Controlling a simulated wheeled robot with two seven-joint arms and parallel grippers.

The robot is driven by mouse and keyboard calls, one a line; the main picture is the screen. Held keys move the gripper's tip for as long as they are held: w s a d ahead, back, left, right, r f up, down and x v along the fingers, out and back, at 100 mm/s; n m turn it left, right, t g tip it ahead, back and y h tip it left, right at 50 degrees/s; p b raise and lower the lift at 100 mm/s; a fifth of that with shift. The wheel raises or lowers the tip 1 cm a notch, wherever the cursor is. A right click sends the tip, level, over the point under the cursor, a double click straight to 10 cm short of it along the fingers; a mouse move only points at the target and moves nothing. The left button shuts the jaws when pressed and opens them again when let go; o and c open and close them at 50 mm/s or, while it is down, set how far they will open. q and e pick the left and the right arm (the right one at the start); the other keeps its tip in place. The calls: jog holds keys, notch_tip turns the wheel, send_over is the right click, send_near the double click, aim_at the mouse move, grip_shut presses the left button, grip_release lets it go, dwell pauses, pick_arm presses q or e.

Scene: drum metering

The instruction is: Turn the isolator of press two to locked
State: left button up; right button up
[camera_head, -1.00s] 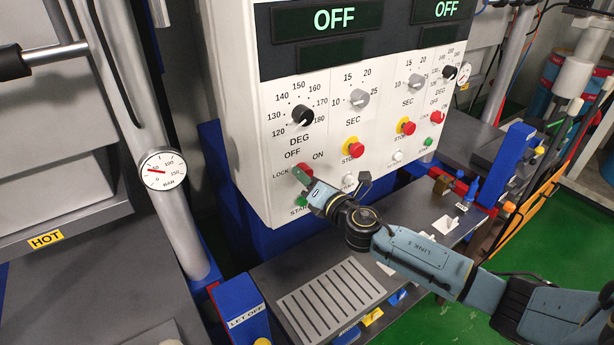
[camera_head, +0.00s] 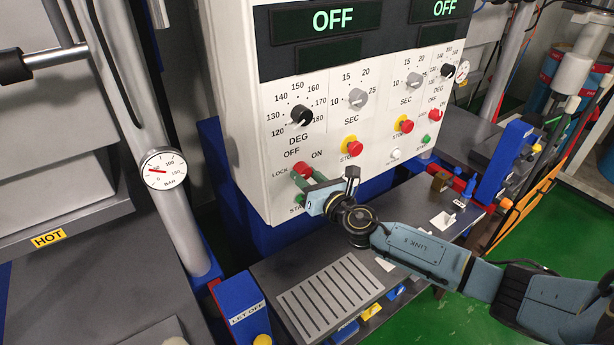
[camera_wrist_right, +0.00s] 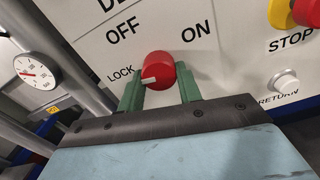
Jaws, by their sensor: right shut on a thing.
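The red isolator knob (camera_head: 303,170) sits low on the left of the white control panel, with LOCK, OFF and ON lettered around it. In the right wrist view the same red knob (camera_wrist_right: 160,70) has its white pointer mark on the left, facing LOCK. My right gripper (camera_head: 305,178) has its green fingers on both sides of this knob, shut on it. In the right wrist view the fingers (camera_wrist_right: 160,90) flank the knob. A second red isolator (camera_head: 435,115) is on the panel's right side; its pointer is too small to read. No press number is readable. My left gripper is out of view.
A red-and-yellow STOP button (camera_head: 351,146) and a white RETURN button (camera_wrist_right: 285,82) are right of the held knob. A green START button (camera_head: 299,198) lies just below it. A pressure gauge (camera_head: 163,170) and grey column stand left. A slotted plate (camera_head: 330,298) lies below.

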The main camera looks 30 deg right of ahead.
dwell(0.3)
jog(key=o, duration=1)
jog(key=shift+s+d+b, duration=0.3)
jog(key=shift+s+b, duration=0.05)
jog(key=shift+s, duration=1.85)
jog(key=shift+s+d+b, duration=0.3)
jog(key=shift+s+b, duration=0.1)
jog(key=shift+s, duration=1.85)
jog(key=shift+s+d+b, duration=0.3)
jog(key=shift+s+b, duration=0.05)
jog(key=shift+s, duration=1.85)
